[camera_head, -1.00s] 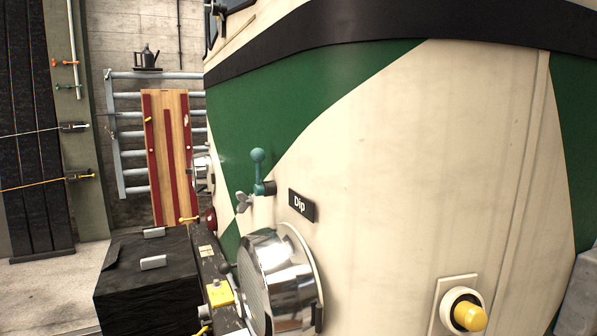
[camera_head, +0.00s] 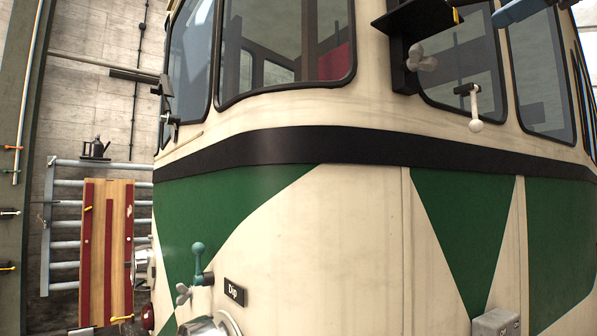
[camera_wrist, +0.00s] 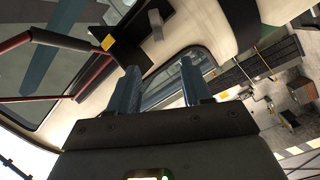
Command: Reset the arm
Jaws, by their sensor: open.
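My gripper (camera_wrist: 160,82) shows in the wrist view with two blue fingers spread apart and nothing between them. Past the fingers are the tram's pale front and a window. In the head view, a blue piece at the top right edge (camera_head: 522,8) looks like part of my gripper, close to a black bracket (camera_head: 418,18) on the tram's front. The rest of my arm is out of the head view.
The cream and green tram (camera_head: 330,225) fills most of the head view. A grey wing handle (camera_head: 422,60) and a white-knobbed lever (camera_head: 475,108) stick out near its windows. At left are a pipe rack (camera_head: 62,243), a red-striped board (camera_head: 108,245) and a dark can (camera_head: 96,148).

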